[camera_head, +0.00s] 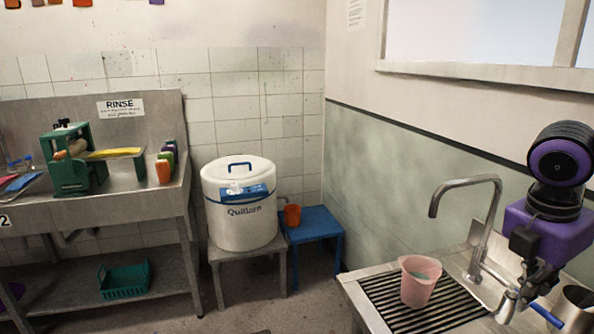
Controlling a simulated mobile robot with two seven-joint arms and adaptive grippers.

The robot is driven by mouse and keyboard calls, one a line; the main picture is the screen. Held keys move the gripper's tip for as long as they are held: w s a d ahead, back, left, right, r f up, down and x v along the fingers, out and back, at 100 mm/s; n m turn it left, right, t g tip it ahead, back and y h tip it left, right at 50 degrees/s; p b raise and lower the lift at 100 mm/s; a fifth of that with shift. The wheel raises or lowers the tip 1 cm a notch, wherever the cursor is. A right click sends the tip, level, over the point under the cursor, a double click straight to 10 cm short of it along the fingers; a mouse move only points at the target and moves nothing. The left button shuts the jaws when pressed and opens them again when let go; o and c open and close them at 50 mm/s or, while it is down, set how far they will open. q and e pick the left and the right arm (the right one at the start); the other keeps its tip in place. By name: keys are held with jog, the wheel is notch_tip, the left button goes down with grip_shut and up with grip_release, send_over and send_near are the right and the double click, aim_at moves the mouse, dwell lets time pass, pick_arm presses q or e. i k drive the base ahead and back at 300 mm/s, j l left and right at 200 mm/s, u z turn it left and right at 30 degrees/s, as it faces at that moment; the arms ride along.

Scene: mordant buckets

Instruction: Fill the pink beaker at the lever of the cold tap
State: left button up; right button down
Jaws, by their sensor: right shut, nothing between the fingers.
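The pink beaker (418,285) stands upright on the slatted drain grille (385,300) of the steel sink unit. A blue lever (547,316) with a metal end shows low at the right, close to my right gripper. My right gripper (526,296) points down, shut and empty, to the right of the beaker. I cannot tell whether it touches the lever. My left gripper is out of view.
A steel cup (577,308) stands at the lower right edge, beside the lever. A white Quillarn drum (240,205) sits on a low stand at the back, with an orange mug (292,215) on a blue stool (314,225). A steel rinse bench (90,215) stands left.

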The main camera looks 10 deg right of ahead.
aim_at(512, 291)
jog(key=k+j, duration=0.35)
jog(key=j, duration=0.15)
jog(key=k+j, duration=0.35)
jog(key=j, duration=0.1)
